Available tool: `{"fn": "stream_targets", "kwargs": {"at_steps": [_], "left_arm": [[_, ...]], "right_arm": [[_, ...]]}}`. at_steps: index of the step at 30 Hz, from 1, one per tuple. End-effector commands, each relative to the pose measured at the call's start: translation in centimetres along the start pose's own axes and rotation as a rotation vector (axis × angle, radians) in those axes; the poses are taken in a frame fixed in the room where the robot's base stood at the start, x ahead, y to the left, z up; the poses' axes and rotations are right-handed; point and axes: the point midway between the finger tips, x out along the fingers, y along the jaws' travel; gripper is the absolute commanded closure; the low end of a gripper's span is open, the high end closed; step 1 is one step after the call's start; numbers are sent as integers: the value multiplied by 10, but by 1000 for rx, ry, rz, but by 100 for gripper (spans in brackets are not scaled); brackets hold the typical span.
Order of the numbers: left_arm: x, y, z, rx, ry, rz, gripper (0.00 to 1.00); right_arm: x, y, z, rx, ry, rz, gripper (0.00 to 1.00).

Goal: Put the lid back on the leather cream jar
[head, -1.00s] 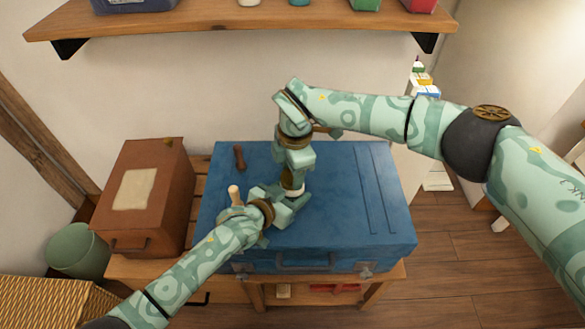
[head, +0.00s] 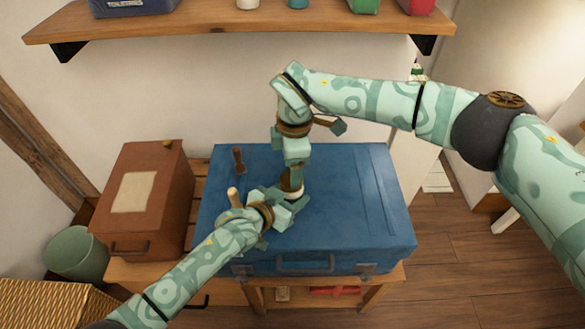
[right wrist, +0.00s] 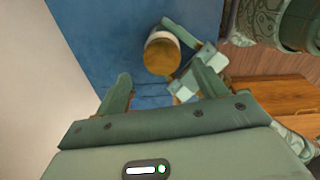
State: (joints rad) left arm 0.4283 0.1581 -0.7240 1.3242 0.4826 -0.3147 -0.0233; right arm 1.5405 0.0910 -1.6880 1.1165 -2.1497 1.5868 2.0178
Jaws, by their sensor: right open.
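The leather cream jar (head: 292,193) is a small pale jar standing on the blue trunk (head: 340,215). A brown-gold lid (right wrist: 162,57) covers its top in the right wrist view; I cannot tell whether it is fully seated. My left gripper (head: 285,200) reaches in from the front left, low over the trunk, with its fingers on either side of the jar (right wrist: 160,37), apparently shut on it. My right gripper (right wrist: 163,88) is open and empty above the jar, pointing down; its fingers are apart from the lid. In the head view, the arms partly hide the jar.
A dark-handled tool (head: 238,160) and a light wooden-ended item (head: 233,196) lie on the trunk left of the jar. A brown box (head: 150,195) stands left of the trunk. A shelf (head: 240,29) hangs above. The trunk's right side is clear.

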Motion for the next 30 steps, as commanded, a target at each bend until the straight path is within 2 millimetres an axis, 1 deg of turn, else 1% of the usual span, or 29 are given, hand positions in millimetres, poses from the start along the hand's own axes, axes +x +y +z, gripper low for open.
{"fn": "stream_targets", "kwargs": {"at_steps": [1,3,9,10,13,17,20,21,23,24,26,27,29,30], "left_arm": [[0,0,-1,0,3,0,100],[0,0,-1,0,3,0,100],[0,0,-1,0,3,0,100],[0,0,-1,0,3,0,100],[0,0,-1,0,3,0,100],[0,0,-1,0,3,0,100],[0,0,-1,0,3,0,100],[0,0,-1,0,3,0,100],[0,0,-1,0,3,0,100],[0,0,-1,0,3,0,100],[0,0,-1,0,3,0,100],[0,0,-1,0,3,0,100],[0,0,-1,0,3,0,100],[0,0,-1,0,3,0,100]], "right_arm": [[-6,1,0,-1,0,2,29],[-9,0,0,-1,0,1,29],[-9,0,0,-1,0,0,29],[-9,0,-1,-1,1,0,33],[-9,-3,-4,-5,13,-16,33],[-13,-22,-23,-32,89,-105,33],[-23,-48,-50,-74,206,-232,33],[-30,-60,-63,-96,266,-291,33],[-44,-78,-82,-134,365,-382,33],[-55,-90,-94,-161,434,-443,33],[-74,-106,-111,-204,542,-528,33],[-88,-116,-121,-234,617,-583,33],[-111,-130,-134,-277,735,-663,33],[-128,-137,-142,-307,816,-712,33]]}}
